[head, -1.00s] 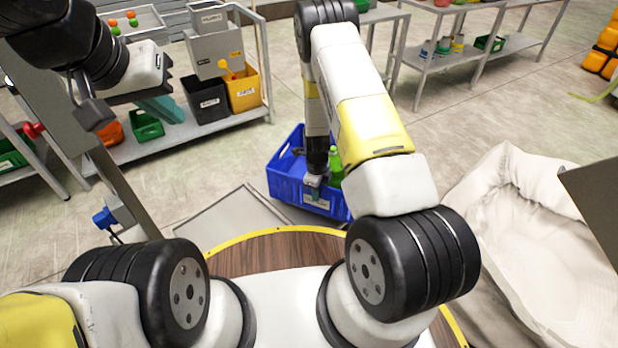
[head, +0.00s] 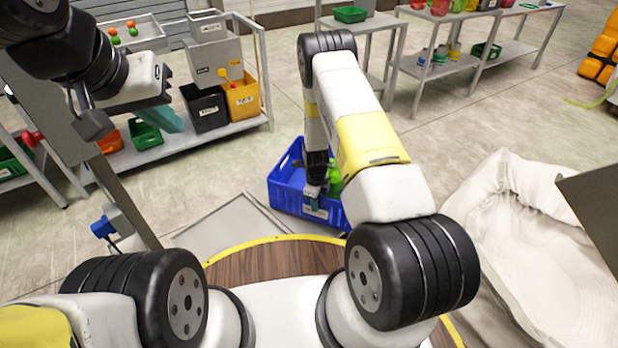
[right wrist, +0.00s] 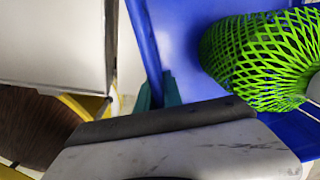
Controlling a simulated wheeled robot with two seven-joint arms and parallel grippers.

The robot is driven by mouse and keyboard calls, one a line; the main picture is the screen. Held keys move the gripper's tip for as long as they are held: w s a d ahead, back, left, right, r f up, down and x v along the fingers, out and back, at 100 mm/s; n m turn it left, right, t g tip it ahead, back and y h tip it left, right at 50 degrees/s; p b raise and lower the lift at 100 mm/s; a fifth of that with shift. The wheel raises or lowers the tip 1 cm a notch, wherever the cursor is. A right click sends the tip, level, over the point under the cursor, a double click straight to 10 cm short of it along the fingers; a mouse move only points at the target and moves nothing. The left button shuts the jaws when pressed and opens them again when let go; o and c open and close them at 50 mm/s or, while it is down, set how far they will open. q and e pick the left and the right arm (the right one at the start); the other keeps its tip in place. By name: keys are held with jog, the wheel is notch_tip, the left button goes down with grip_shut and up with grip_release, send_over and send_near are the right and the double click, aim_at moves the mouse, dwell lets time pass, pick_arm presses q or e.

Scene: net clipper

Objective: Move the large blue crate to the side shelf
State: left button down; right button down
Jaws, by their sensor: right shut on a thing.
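The large blue crate (head: 284,190) is in front of my base in the head view, with a green net (head: 335,182) inside. The net also shows as green mesh in the right wrist view (right wrist: 262,60). My right gripper (head: 312,200) reaches down to the crate's near wall. In the right wrist view its teal fingers (right wrist: 160,92) are shut on the blue wall (right wrist: 150,45), one on each side. Whether the crate touches the floor is unclear. My left gripper (head: 162,115) is at the upper left, away from the crate; its finger gap cannot be made out.
A grey shelf (head: 225,128) at the left holds black, yellow, grey and green bins. More grey tables (head: 440,72) stand at the back. A large white sack (head: 510,225) lies at the right. Open floor (head: 285,90) lies behind the crate.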

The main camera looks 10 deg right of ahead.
jog(key=c, duration=1.5)
grip_release()
jog(key=s+a+r+n+t+y, duration=0.15)
jog(key=r+n, duration=0.25)
jog(key=r, duration=1)
jog(key=s+r+n, duration=0.3)
jog(key=r+n, duration=0.1)
jog(key=r, duration=1)
jog(key=s+r+n+t+y, duration=0.15)
jog(key=r+n, duration=0.25)
jog(key=r, duration=1)
jog(key=s+r+n+t, duration=0.1)
jog(key=s+r+n, duration=0.5)
jog(key=s, duration=0.4)
jog(key=s+d+r+n+t, duration=0.1)
jog(key=s+r+n, duration=0.6)
jog(key=s, duration=0.3)
jog(key=shift+d+t, duration=0.15)
jog(key=shift+t, duration=0.15)
